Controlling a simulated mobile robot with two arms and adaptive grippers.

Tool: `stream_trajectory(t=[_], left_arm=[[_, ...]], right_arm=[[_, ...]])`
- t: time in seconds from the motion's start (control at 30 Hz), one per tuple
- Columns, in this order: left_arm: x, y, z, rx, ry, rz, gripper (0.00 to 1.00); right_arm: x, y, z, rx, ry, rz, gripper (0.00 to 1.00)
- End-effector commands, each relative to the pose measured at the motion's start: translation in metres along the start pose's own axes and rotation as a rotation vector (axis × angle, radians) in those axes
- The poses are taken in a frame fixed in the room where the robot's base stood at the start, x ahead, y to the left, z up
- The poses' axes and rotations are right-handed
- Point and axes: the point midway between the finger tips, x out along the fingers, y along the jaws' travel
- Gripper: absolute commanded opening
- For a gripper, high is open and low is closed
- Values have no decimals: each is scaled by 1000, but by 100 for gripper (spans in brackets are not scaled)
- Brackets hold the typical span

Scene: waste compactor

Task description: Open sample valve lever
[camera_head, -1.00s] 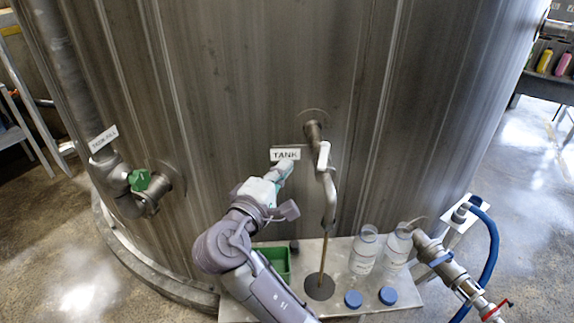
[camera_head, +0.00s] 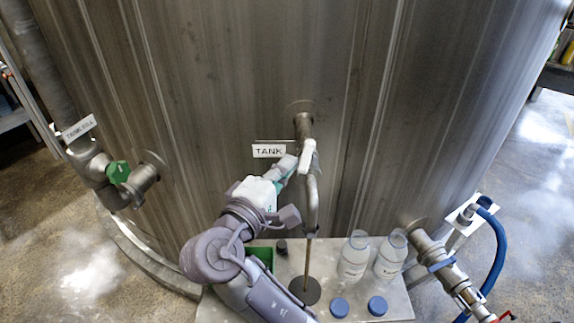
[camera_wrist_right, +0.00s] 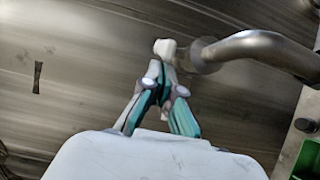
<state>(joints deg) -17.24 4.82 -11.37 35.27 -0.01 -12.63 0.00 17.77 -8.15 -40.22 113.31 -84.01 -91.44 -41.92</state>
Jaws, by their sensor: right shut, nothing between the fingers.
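The white sample valve lever (camera_head: 308,156) sits on the metal pipe that comes out of the tank wall, right of the TANK sign (camera_head: 269,151). Below it a curved metal spout (camera_head: 312,205) points down. My right gripper (camera_head: 293,163) is shut and empty, with its fingertips right beside the lever's left side. In the right wrist view the closed teal-and-grey fingers (camera_wrist_right: 160,78) are just below the white lever end (camera_wrist_right: 165,47); they seem to touch or nearly touch it. My left gripper is not in view.
A thin brown line runs from the spout to a dark round drain (camera_head: 305,290) in the metal table. Two clear bottles (camera_head: 353,258) and two blue caps (camera_head: 339,307) are on its right. A green-handled valve (camera_head: 119,172) is at left, a blue hose (camera_head: 490,262) at right.

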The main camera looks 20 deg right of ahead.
Motion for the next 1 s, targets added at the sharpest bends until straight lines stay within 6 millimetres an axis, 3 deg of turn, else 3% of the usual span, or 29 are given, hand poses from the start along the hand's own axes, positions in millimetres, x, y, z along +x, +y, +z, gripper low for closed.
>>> stream_trajectory(t=[0.43,1.0], left_arm=[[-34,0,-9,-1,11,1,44],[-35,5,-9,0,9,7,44]], right_arm=[[2,3,24,-3,259,-1,0],[4,1,24,1,298,1,0]])
